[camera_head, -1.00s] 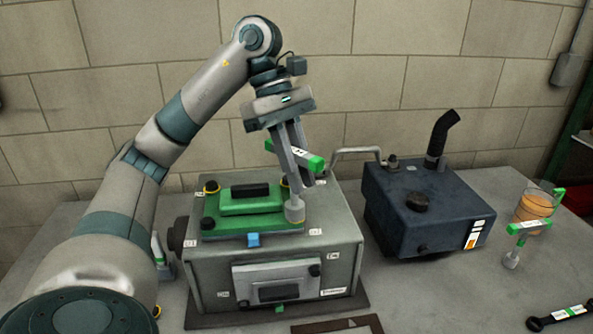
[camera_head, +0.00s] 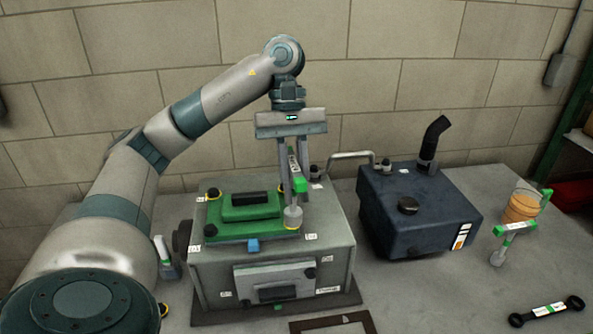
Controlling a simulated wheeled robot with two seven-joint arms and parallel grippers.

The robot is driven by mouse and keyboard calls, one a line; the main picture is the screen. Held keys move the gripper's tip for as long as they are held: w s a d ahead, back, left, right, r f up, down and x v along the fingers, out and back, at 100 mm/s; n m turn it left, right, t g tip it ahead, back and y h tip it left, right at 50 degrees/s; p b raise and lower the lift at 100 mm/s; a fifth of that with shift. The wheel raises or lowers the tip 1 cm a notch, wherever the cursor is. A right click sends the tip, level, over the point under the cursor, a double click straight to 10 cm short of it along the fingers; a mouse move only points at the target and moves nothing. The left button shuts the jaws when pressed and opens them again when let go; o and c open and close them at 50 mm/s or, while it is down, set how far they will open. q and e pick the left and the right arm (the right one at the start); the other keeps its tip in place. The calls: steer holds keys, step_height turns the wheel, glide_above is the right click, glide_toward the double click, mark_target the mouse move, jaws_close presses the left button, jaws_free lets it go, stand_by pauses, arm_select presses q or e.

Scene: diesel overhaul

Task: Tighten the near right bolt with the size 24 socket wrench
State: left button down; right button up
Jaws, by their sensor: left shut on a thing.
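My left gripper (camera_head: 293,178) is shut on a socket wrench (camera_head: 299,186) with a green and white handle, above the right side of the grey engine block (camera_head: 270,262). The wrench's grey socket (camera_head: 293,217) points down over the near right corner of the green cover (camera_head: 250,213). The bolt there is hidden under the socket; I cannot tell how deep it sits. Dark bolts with yellow rings show at the cover's far left (camera_head: 212,194) and a dark bolt at its near left (camera_head: 210,231). My right gripper is out of view.
A dark blue tank (camera_head: 420,215) with a black pipe stands right of the block. Another green-handled socket wrench (camera_head: 515,228), an orange-filled beaker (camera_head: 521,207) and a black double-ended wrench (camera_head: 547,310) are at the right. A brown frame (camera_head: 335,322) lies in front. The grey table is partly clear.

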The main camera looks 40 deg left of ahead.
arm_select(q)
steer(key=m+y+p, duration=0.1)
steer(key=m+p, duration=0.2)
steer(key=m+g+y+p, duration=0.1)
steer(key=m+p, duration=0.2)
steer(key=a+m+g+p, duration=0.1)
steer(key=m+p, duration=0.1)
steer(key=p, duration=0.1)
steer(key=shift+s+r+m+y, duration=0.15)
steer(key=shift+r+m+y, duration=0.25)
steer(key=shift+f+m+p, duration=0.2)
steer(key=shift+m+p, duration=0.3)
steer(key=shift+f+y, duration=0.1)
steer(key=shift+y, duration=0.2)
steer(key=shift+f+b, duration=0.1)
steer(key=shift+b, duration=0.25)
